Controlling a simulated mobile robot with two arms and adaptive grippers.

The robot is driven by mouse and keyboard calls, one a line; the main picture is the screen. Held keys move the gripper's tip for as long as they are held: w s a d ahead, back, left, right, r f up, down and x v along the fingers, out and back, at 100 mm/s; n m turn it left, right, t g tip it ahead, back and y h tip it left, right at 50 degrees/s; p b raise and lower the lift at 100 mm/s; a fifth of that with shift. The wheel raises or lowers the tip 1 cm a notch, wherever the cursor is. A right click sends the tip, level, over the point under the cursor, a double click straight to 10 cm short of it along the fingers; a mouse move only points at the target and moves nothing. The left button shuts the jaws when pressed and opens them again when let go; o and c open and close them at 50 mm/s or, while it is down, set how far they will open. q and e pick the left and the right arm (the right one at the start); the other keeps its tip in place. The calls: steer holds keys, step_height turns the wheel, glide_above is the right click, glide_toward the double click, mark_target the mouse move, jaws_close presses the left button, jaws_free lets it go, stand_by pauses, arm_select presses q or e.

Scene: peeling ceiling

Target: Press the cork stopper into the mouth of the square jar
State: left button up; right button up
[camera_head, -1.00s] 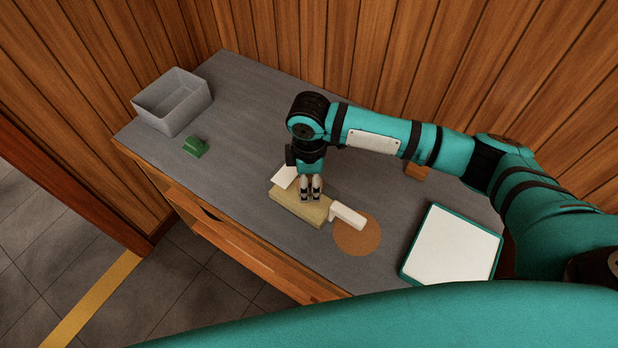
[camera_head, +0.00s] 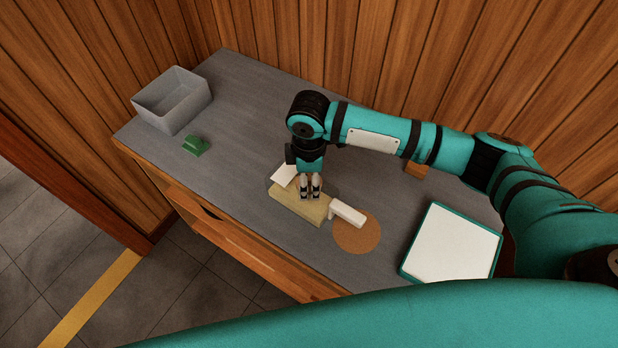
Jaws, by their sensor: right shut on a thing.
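My right gripper (camera_head: 310,194) points down with its fingertips close together, just over or touching a tan block-like object (camera_head: 312,213) near the table's front edge. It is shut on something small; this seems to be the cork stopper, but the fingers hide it. I cannot make out the square jar clearly; whether the tan object is the jar, or the jar is hidden by the gripper, I cannot tell. My left gripper is not in view.
A white piece (camera_head: 282,175) and a white bar (camera_head: 347,212) flank the tan object. A round brown mat (camera_head: 357,236), a white teal-rimmed tray (camera_head: 452,246), a brown block (camera_head: 416,170), a green object (camera_head: 195,146) and a grey bin (camera_head: 172,114) share the grey table (camera_head: 245,120).

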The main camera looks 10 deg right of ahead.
steer(key=shift+s+f, duration=0.25)
steer(key=shift+f, duration=0.1)
steer(key=o, duration=1.4)
steer(key=shift+w, duration=0.15)
steer(key=shift+c, duration=0.2)
steer(key=shift+w+r, duration=0.1)
